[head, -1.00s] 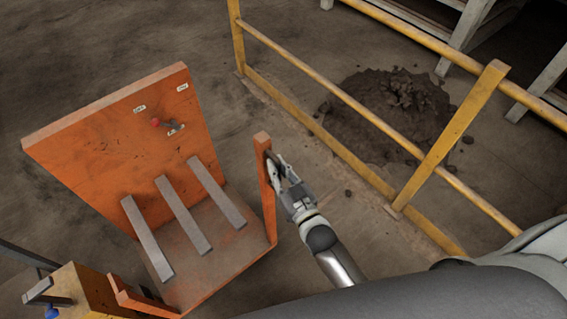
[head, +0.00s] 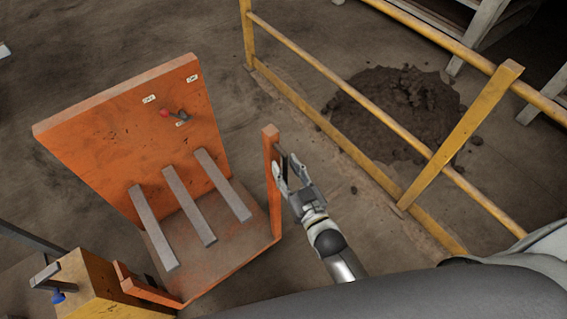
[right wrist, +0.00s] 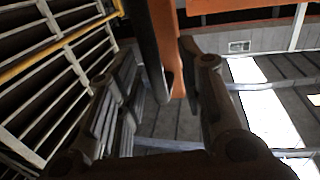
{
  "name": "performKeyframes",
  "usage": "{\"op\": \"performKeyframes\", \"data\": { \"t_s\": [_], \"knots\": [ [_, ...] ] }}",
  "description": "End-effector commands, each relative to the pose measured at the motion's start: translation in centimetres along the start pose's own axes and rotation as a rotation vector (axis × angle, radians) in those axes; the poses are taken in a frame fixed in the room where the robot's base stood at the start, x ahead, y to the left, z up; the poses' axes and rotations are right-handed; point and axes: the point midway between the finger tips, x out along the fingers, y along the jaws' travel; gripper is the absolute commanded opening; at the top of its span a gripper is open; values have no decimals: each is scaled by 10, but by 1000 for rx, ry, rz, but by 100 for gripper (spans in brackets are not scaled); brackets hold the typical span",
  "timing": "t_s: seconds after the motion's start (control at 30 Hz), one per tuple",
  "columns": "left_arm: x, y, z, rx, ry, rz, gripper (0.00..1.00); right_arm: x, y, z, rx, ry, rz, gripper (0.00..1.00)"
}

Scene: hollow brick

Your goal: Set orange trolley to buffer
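The orange trolley (head: 95,140) stands on the floor at the left of the head view. It has a tall back panel with a red-knobbed lever (head: 166,114), grey bars (head: 157,228) across its deck, and an upright orange post (head: 272,190) at its right. My right gripper (head: 284,170) is at this post, beside a dark handle on it. In the right wrist view the dark handle (right wrist: 153,50) and the orange post (right wrist: 172,50) sit between the spread fingers. Whether the fingers touch them is unclear. My left gripper is not in view.
A yellow railing (head: 325,128) runs along the right, with a pile of dark rubble (head: 410,110) beyond it. A yellow unit (head: 100,285) with a blue-knobbed lever stands at the lower left, close to the trolley. The floor behind the trolley is clear.

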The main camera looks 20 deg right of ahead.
Motion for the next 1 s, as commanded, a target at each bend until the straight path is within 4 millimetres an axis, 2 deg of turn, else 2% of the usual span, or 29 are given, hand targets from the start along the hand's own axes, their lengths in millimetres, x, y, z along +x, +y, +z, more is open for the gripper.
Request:
{"op": "performKeyframes", "data": {
  "t_s": [0.1,0.3,0.5,0.67,1.0],
  "knots": [
    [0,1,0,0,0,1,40,-27,0,1,0,-4,-1,35],
    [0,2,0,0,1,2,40,-67,-1,1,-2,-4,-1,35],
    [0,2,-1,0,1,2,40,-92,-1,1,-2,-1,-2,35],
    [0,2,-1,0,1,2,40,-99,-2,0,-1,0,-2,35],
    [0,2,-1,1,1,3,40,-99,-2,0,-1,0,-2,35]
  ]
}}
